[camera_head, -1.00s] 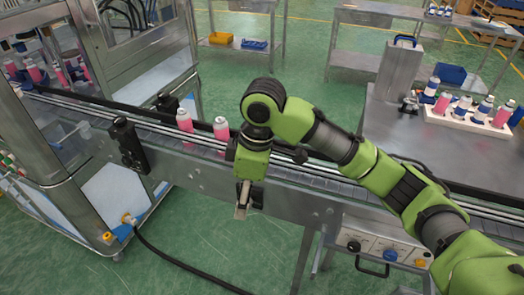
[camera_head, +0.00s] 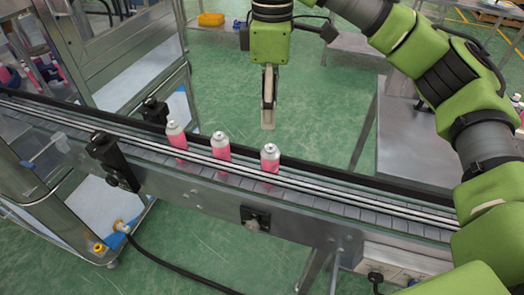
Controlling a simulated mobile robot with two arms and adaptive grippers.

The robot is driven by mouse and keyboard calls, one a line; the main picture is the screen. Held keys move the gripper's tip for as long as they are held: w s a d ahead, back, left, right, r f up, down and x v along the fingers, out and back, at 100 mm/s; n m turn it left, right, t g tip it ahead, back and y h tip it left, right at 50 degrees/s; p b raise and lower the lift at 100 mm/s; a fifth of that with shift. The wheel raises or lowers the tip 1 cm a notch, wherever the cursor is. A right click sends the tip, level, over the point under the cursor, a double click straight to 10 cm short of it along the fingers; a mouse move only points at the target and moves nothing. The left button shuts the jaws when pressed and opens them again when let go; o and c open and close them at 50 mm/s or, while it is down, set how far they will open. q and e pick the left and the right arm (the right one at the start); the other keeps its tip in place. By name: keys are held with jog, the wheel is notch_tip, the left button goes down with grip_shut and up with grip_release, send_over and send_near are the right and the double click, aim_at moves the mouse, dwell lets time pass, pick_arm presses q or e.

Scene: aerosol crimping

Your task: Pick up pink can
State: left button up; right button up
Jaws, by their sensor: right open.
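Three pink cans with silvery-white tops stand upright in a row on the conveyor (camera_head: 350,205): a left can (camera_head: 176,135), a middle can (camera_head: 221,147) and a right can (camera_head: 269,160). The conveyor's front rails cross in front of their lower parts. My right gripper (camera_head: 268,118) points down, empty, and appears above the right can in the picture. It does not touch any can. Its fingers are seen nearly edge-on, so the gap between them is hard to see. My left gripper is not in view.
A metal-framed machine (camera_head: 110,60) with clear panels stands at the left, with more pink cans inside. A black sensor block (camera_head: 112,160) is mounted on the conveyor's front side. A metal table (camera_head: 400,140) stands at the right behind my arm. Green floor lies behind the conveyor.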

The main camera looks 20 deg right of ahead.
aim_at(271, 145)
jog(key=shift+w+f, duration=0.1)
jog(key=shift+f, duration=0.55)
jog(key=f, duration=0.2)
jog(key=s+f+p, duration=0.1)
jog(key=f, duration=0.2)
jog(key=shift+s+f, duration=0.1)
jog(key=shift+f, duration=0.2)
notch_tip(271, 145, down, 3)
jog(key=shift+s+f+p, duration=0.1)
jog(key=shift+p, duration=0.55)
notch_tip(271, 145, down, 2)
jog(key=shift+s+f, duration=0.1)
jog(key=shift+f, duration=0.4)
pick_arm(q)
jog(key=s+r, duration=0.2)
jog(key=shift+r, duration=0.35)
pick_arm(e)
jog(key=c, duration=1.2)
